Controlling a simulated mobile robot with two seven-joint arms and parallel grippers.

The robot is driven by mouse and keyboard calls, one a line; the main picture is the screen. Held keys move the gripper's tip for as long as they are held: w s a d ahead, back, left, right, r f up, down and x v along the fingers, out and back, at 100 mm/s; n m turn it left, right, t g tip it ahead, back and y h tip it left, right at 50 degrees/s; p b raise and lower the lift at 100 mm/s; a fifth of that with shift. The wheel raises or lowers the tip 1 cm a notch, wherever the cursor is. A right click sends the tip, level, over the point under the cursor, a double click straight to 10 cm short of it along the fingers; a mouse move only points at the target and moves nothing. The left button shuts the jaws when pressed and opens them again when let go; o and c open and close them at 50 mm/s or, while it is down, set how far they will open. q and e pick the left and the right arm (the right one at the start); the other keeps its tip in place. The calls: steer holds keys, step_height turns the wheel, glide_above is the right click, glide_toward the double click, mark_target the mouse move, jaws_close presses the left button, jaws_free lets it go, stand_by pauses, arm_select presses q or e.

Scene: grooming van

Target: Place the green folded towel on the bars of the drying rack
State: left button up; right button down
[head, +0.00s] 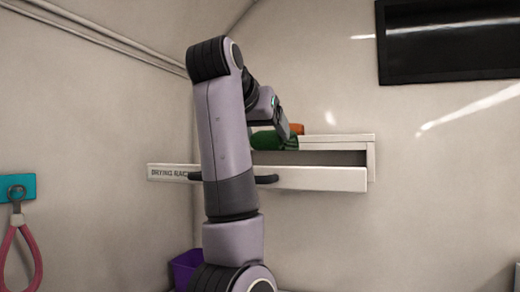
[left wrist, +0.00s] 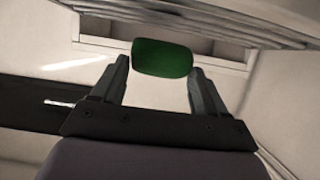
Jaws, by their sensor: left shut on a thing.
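The green folded towel (left wrist: 162,57) is between the two fingers of my left gripper (left wrist: 159,66) in the left wrist view, and the gripper is shut on it. In the head view the towel (head: 267,141) shows partly behind my left arm, at the top of the drying rack. The drying rack (head: 320,179) is a white wall unit with a labelled front panel and a dark handle, partly hidden by my arm. Its bars (left wrist: 190,17) run across the top of the left wrist view. I cannot tell whether the towel touches them. My right gripper is not in view.
An orange thing (head: 297,128) shows behind the towel, mostly hidden. A black panel (head: 450,40) is on the wall at upper right. A purple bin (head: 186,268) stands below the rack. A pink loop (head: 20,250) hangs from a teal wall mount (head: 17,187) at left.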

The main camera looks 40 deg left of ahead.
mark_target(263, 147)
arm_select(q)
steer(key=shift+f, duration=1.9)
steer(key=shift+f, duration=0.2)
steer(key=o, duration=1.1)
steer(key=shift+c, duration=0.2)
steer(key=shift+r, duration=0.1)
